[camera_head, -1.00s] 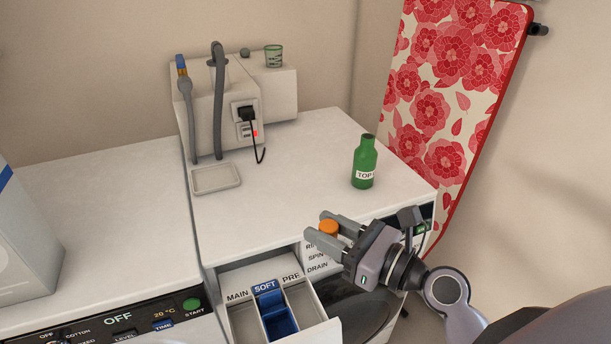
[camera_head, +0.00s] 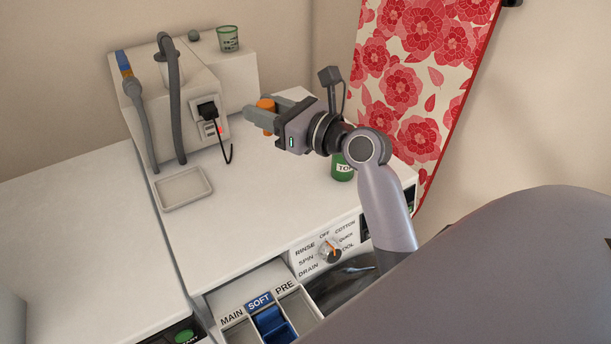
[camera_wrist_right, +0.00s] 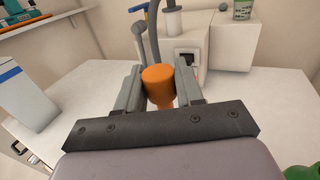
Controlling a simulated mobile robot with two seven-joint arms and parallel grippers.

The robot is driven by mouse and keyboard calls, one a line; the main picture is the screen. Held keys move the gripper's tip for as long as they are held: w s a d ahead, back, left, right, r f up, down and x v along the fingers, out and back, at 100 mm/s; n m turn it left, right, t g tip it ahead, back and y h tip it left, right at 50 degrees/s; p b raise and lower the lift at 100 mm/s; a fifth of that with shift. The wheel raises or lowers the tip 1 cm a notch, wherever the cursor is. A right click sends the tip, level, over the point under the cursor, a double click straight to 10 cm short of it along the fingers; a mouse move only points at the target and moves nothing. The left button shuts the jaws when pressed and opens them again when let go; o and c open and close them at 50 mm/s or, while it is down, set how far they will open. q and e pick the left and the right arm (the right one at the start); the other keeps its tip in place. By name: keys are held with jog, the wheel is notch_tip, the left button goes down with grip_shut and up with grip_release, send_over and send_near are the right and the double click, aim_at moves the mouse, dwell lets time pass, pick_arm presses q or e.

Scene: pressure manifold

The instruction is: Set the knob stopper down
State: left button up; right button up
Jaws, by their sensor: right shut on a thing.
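The knob stopper is an orange cylinder (camera_head: 265,104), held between the fingers of my right gripper (camera_head: 262,113). In the right wrist view the orange stopper (camera_wrist_right: 158,87) stands between the two grey fingers, with a narrower lower part. My right gripper is shut on it, in the air above the white machine top (camera_head: 250,210). A shallow grey tray (camera_head: 183,188) lies on that top, to the left of and below the gripper in the head view. My left gripper does not show.
A green bottle (camera_head: 343,167) stands partly hidden behind my right arm. Wall boxes with a hose (camera_head: 174,100) and a black plug (camera_head: 208,110) stand at the back. The detergent drawer (camera_head: 222,305) is open at the front. The middle of the machine top is clear.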

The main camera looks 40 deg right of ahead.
jog(key=shift+w+d+r, duration=0.1)
jog(key=shift+w, duration=0.1)
notch_tip(320, 180, down, 15)
jog(key=b, duration=0.4)
jog(key=shift+f+b, duration=1.4)
jog(key=shift+f, duration=0.95)
jog(key=shift+f, duration=0.2)
jog(key=o, duration=1)
jog(key=shift+r, duration=0.1)
